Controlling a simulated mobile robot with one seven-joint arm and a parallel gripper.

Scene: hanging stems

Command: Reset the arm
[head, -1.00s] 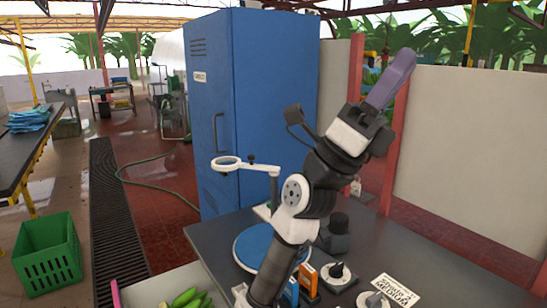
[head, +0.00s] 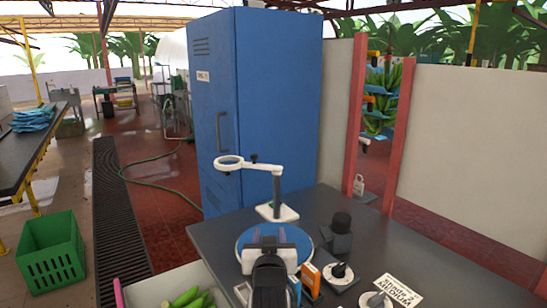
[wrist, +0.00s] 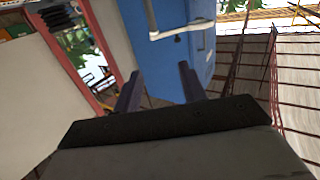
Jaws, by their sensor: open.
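My gripper (head: 270,238) is low at the bottom middle of the head view, in front of the round blue plate (head: 243,250). My arm hides part of that plate. The two purple fingers stand apart in the wrist view, where my gripper (wrist: 159,80) is open with nothing between the fingers. Beyond the fingers, the wrist view shows the blue cabinet (wrist: 162,62) and the white ring arm (wrist: 182,29).
The dark table (head: 400,262) holds a white ring stand (head: 277,212), a black knobbed device (head: 338,238), an orange box (head: 311,278) and a "MEDIUM" card (head: 398,291). The blue cabinet (head: 270,100) stands behind. A green crate (head: 50,262) and green bananas (head: 187,298) are at left.

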